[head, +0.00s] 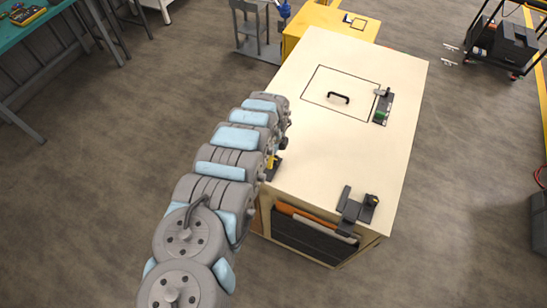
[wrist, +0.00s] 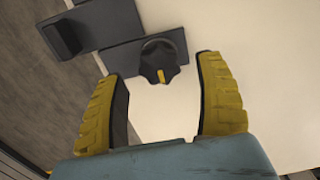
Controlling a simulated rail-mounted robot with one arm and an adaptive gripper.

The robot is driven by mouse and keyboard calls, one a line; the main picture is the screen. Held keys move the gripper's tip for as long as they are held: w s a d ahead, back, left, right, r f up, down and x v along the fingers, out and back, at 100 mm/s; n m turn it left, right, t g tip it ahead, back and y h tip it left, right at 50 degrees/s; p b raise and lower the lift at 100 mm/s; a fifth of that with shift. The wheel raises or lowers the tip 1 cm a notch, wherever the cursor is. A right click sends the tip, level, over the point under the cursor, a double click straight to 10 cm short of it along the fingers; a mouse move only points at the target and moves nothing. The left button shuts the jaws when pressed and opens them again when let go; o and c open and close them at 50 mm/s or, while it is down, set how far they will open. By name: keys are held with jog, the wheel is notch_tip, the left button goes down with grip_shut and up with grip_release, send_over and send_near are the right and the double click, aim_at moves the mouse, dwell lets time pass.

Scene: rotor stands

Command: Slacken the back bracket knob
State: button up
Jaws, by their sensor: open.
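In the wrist view, a black lobed knob (wrist: 160,60) with a yellow mark sits on a dark flat bracket (wrist: 118,57). My gripper (wrist: 158,75) is open, its yellow ridged fingers spread to either side below the knob. The knob shows in line with the gap between the fingertips; no contact is visible. In the head view my arm reaches to the left edge of the pale table, beside a dark bracket (head: 275,171) that it partly covers. The knob there is hidden. I cannot tell whether this is the back bracket.
The pale tabletop (head: 310,150) carries another bracket with a knob (head: 371,201) at the front right. A black handle (head: 339,97) sits in a square outline, beside a dark strip with a green part (head: 381,114). The middle of the tabletop is clear.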

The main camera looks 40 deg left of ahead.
jog(key=shift+f, duration=1.05)
jog(key=shift+c, duration=0.3)
jog(key=c, duration=1.1)
